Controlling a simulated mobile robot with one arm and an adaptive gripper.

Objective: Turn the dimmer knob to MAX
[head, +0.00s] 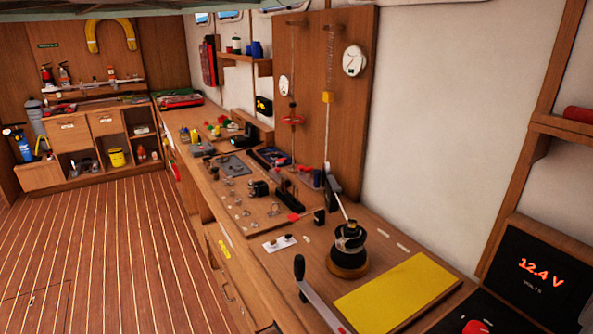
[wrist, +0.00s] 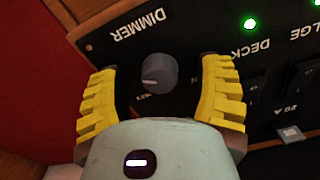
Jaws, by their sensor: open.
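The dimmer knob (wrist: 159,72) is a round dark grey knob on a black panel (wrist: 205,40) in the wrist view, with the word DIMMER printed beside it, upside down in the picture. A light pointer line shows on its face. Small lettering near its rim is too small to read surely. My gripper (wrist: 160,90) has yellow ribbed fingers, one on each side of the knob with gaps between. It is open and holds nothing. Whether the fingertips reach the knob's depth cannot be told. In the head view I make out neither the knob nor my gripper.
Switches (wrist: 300,85) and a green light (wrist: 250,23) sit on the panel right of the knob. A red surface (wrist: 35,80) lies at left. In the head view, a workbench (head: 310,250) holds a winch (head: 348,250) and a yellow mat (head: 395,292). The plank floor (head: 110,240) is clear.

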